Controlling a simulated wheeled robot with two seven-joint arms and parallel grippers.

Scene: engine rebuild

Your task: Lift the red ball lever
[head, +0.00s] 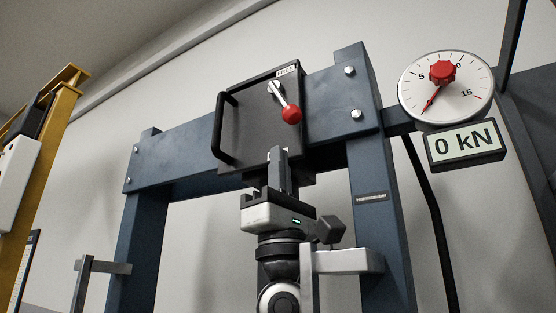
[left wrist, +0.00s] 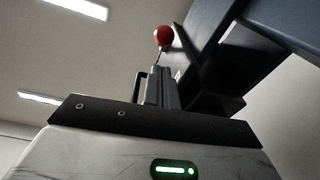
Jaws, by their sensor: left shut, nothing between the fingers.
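The red ball lever (head: 291,113) is on the front of a dark box on the press crossbeam in the head view. Its metal arm slants down to the right from a pivot, so the red ball hangs low. My left gripper (head: 278,152) points up just below the ball, slightly to its left in the picture. Its fingers are shut with nothing between them. In the left wrist view the red ball (left wrist: 163,36) shows just beyond the tips of the shut gripper fingers (left wrist: 159,75). I cannot tell whether they touch. My right gripper is not in view.
The dark box (head: 240,120) has a black handle on its left and a "FREE" label at its top. The blue press frame (head: 380,220) stands around my arm. A dial gauge (head: 446,88) and a "0 kN" display (head: 465,143) are at right. A yellow post (head: 45,170) stands far left.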

